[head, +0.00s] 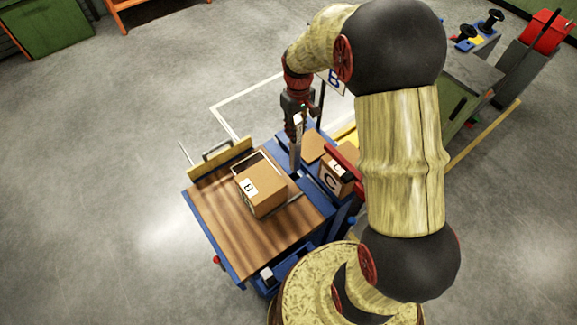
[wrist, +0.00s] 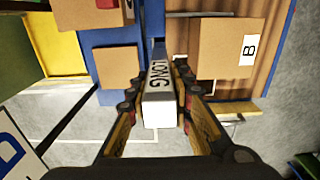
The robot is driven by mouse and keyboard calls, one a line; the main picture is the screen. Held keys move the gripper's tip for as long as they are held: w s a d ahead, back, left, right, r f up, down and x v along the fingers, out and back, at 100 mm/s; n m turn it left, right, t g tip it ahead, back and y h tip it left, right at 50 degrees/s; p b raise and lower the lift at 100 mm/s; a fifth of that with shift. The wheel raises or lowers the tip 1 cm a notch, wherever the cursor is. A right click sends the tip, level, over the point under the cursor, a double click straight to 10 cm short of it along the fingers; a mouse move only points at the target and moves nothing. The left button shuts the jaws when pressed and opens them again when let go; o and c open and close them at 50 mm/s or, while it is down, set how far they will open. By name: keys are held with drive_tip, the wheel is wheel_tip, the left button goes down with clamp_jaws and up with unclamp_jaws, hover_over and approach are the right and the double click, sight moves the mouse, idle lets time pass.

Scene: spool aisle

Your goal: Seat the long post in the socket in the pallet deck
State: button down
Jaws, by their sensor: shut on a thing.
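My gripper (head: 297,120) points down and is shut on the long post (head: 295,152), a slim grey bar that hangs roughly upright. In the wrist view my gripper (wrist: 160,85) has a finger on each side of the post (wrist: 160,80), which is lettered LONG and has a pale near end. The post's far end reaches toward the blue deck (wrist: 112,37), between the cardboard boxes. I cannot tell whether that end touches the deck. The socket does not show clearly in either view.
Box B (head: 261,190) stands on the wood-topped table (head: 224,226), left of the post. Box C (head: 333,182) and a plain box (head: 313,146) stand close on its right. A yellow rail with a handle (head: 219,158) edges the table. Open floor (head: 110,130) lies left.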

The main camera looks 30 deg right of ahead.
wheel_tip(320, 180, down, 10)
drive_tip(key=shift+r+b, duration=0.1)
drive_tip(key=shift+b, duration=0.6)
drive_tip(key=c, duration=1.6)
unclamp_jaws()
wheel_tip(320, 180, up, 22)
drive_tip(key=t+p, duration=0.2)
hover_over(296, 148)
drive_tip(key=s+a, duration=0.3)
drive_tip(key=s+a+r+t, duration=0.1)
drive_tip(key=s+a+r, duration=0.1)
drive_tip(key=s, duration=0.4)
drive_tip(key=s+a+r+m+t, duration=0.1)
drive_tip(key=s+a+r, duration=0.1)
drive_tip(key=s+r, duration=0.3)
drive_tip(key=s+a+r+m+t, duration=0.1)
drive_tip(key=s+a+r, duration=0.2)
drive_tip(key=s, duration=0.5)
drive_tip(key=shift+r+t, duration=0.3)
drive_tip(key=shift+r, duration=0.15)
